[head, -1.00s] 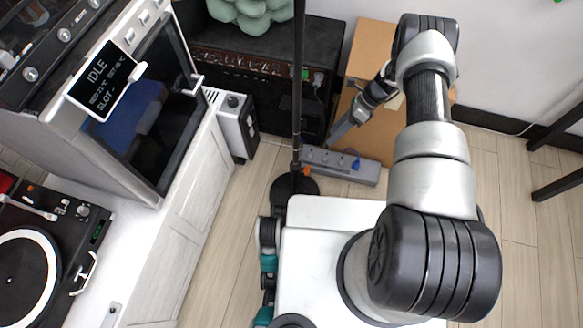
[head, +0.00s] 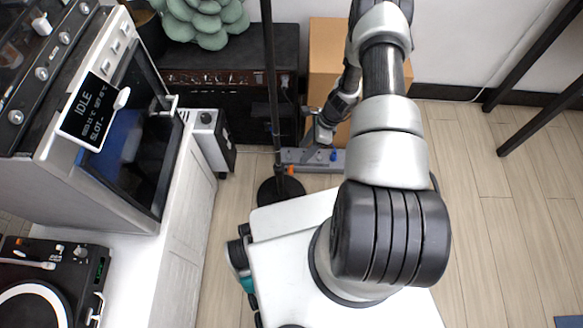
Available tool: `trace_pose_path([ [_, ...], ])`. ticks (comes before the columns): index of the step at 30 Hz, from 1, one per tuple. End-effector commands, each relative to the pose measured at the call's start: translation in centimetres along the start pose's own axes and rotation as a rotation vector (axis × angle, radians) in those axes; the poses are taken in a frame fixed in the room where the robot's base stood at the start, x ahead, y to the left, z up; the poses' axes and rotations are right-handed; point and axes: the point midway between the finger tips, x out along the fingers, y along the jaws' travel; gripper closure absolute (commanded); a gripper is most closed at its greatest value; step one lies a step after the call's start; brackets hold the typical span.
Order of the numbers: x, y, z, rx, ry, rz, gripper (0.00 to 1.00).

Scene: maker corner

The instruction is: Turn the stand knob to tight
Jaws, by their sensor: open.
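The stand is a thin black pole (head: 270,90) rising from a round black base (head: 280,192) on the floor.
A grey power strip (head: 300,157) with a blue item (head: 333,155) lies behind the stand. A cardboard box (head: 325,60) and a black amplifier (head: 235,85) stand at the back. A white cabinet (head: 185,225) is on the left.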

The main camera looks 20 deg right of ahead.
Motion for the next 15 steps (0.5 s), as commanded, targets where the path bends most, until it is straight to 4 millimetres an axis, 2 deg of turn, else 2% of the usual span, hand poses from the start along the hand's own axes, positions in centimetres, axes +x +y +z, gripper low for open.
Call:
trace_pose_path([
  [1, 1.6, 0.1, -0.1, 0.0, 0.0, 0.003, 0.52],
  [6, 5.4, 0.1, -0.1, 0.0, -0.001, 0.002, 0.52],
  [15, 10.6, 0.0, -0.1, 0.001, 0.0, 0.001, 0.52],
])
